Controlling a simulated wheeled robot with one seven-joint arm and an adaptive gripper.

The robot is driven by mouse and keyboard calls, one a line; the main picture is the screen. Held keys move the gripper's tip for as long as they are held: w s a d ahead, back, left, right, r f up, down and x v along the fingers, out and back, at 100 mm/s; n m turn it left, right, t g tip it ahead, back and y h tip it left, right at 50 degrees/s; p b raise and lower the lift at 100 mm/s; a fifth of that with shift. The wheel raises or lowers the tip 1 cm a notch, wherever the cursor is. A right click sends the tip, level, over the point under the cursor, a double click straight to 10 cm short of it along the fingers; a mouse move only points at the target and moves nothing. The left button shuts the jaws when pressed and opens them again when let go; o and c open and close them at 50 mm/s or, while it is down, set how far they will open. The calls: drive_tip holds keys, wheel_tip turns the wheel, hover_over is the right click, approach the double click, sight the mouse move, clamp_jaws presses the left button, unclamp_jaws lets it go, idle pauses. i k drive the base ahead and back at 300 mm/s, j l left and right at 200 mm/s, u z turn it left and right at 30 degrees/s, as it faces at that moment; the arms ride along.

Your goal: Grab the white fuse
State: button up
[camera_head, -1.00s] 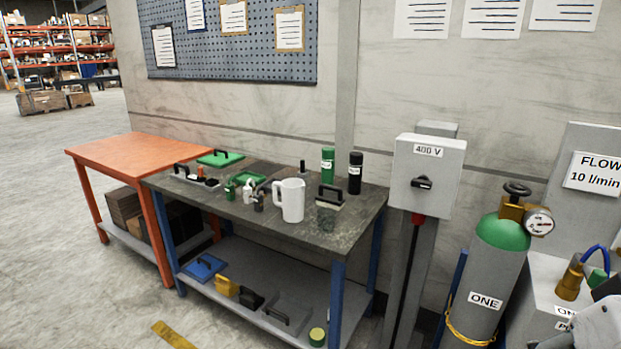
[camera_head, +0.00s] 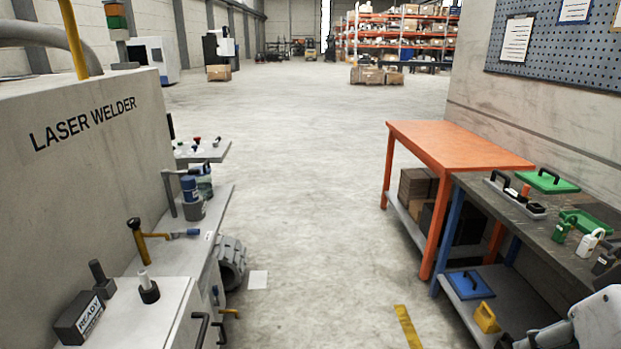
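I cannot make out for sure which object is the white fuse. A small white piece with a dark top (camera_head: 590,243) stands on the dark-topped workbench (camera_head: 545,228) at the right, beside a similar green piece (camera_head: 562,231). A part of my arm (camera_head: 600,322) shows at the lower right corner. My gripper itself is not visible, so its hold cannot be seen.
The laser welder (camera_head: 85,180) fills the left, with a ledge of tools. An orange table (camera_head: 455,148) adjoins the workbench. The aisle between is clear.

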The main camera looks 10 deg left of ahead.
sight(142, 276)
drive_tip(key=i+u, duration=0.25)
drive_tip(key=u, duration=0.2)
drive_tip(key=i+u, duration=0.25)
drive_tip(key=u, duration=0.25)
drive_tip(key=i+l+u, duration=0.2)
drive_tip(key=u, duration=0.25)
drive_tip(key=i+l+u, duration=0.2)
drive_tip(key=u, duration=0.3)
drive_tip(key=i+l+u, duration=0.2)
drive_tip(key=l, duration=0.2)
drive_tip(key=i+l+u, duration=0.2)
drive_tip(key=l, duration=0.2)
